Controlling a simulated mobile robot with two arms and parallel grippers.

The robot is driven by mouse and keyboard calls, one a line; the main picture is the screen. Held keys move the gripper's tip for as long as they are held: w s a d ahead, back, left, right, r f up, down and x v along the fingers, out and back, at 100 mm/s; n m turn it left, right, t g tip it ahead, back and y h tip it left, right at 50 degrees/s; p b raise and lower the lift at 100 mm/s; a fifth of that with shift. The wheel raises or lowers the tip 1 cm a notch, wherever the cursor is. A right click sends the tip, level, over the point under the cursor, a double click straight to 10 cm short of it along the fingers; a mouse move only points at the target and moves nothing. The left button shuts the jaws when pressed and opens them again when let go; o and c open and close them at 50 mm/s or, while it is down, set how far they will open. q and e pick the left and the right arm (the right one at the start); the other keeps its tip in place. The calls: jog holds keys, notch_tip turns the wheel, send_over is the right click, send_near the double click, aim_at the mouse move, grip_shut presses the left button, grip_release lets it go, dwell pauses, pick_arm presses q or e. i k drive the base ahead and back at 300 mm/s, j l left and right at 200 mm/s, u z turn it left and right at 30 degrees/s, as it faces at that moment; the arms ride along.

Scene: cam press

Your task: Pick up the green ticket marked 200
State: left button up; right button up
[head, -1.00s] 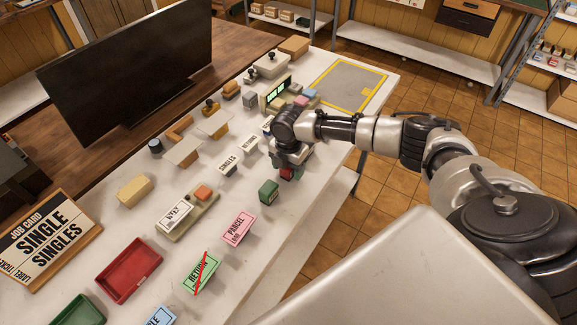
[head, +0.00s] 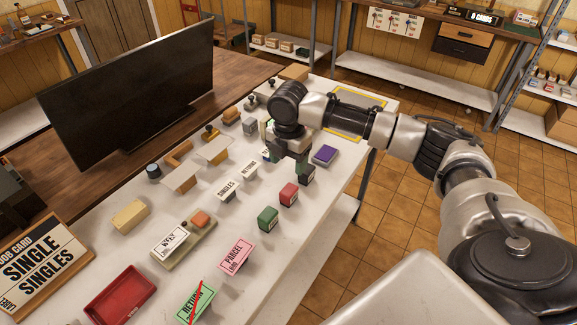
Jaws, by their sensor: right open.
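A green ticket (head: 196,302) reading RETURN, with a red stroke across it, lies at the near edge of the bench. I cannot read a 200 on it. My right gripper (head: 302,166) is open, pointing down over the far half of the bench, well beyond that ticket. Just under it is a dark block (head: 306,175), partly hidden by the fingers; I cannot tell whether they touch it. My left gripper is not in view.
A green block (head: 268,218), a red block (head: 289,194) and a purple block (head: 325,154) line the bench's right side. A pink PARCEL ticket (head: 236,256), SINGLES ticket (head: 228,189) and red tray (head: 121,294) are nearer. A dark screen (head: 130,95) stands left.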

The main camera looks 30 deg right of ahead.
aim_at(194, 305)
jog(key=k+j+u, duration=0.6)
jog(key=j, duration=0.35)
